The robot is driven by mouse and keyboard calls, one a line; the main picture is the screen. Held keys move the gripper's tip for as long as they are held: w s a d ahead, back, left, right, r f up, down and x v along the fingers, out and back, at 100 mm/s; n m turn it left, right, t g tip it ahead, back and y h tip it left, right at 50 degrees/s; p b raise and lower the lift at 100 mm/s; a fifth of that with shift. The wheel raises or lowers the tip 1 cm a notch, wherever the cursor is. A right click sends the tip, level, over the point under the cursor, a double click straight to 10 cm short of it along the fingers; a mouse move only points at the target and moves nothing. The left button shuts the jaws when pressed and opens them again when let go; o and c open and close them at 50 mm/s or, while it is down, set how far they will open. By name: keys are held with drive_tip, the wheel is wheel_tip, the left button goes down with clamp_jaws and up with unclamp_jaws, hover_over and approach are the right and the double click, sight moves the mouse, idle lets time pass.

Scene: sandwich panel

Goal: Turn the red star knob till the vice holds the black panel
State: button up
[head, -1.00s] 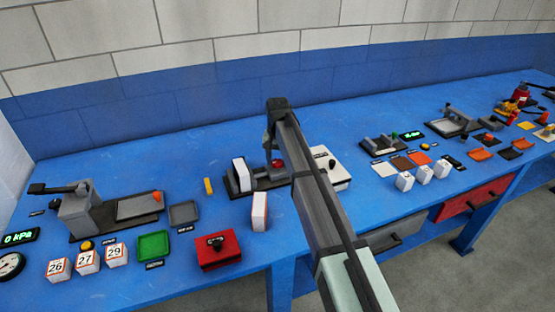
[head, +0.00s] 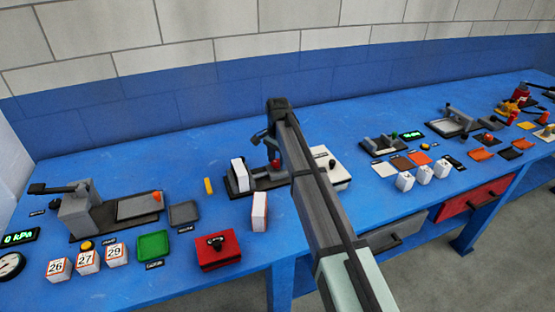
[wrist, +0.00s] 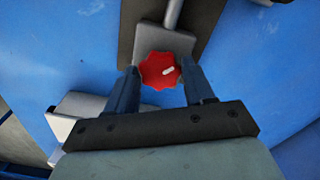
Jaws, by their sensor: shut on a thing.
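The red star knob (wrist: 160,70) shows in the wrist view with a small white mark on its face. My gripper (wrist: 162,82) has one finger on each side of it and is shut on it. In the head view the knob (head: 276,164) sits at the right end of the dark grey vice (head: 262,182), below my wrist. A white-faced block with dark sides (head: 240,174) stands at the vice's left end. I cannot make out a clearly black panel; my arm hides part of the vice.
A white-faced upright block (head: 260,211) stands in front of the vice. A red box with a black knob (head: 217,251) is at its front left. A white box (head: 330,168) is right of my arm. A yellow piece (head: 208,186) lies left of the vice.

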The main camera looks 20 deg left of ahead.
sight(277, 162)
idle(0.4)
drive_tip(key=o, duration=1)
drive_tip(key=shift+r, duration=0.15)
wheel_tip(277, 162, up, 14)
drive_tip(key=shift+f, duration=0.2)
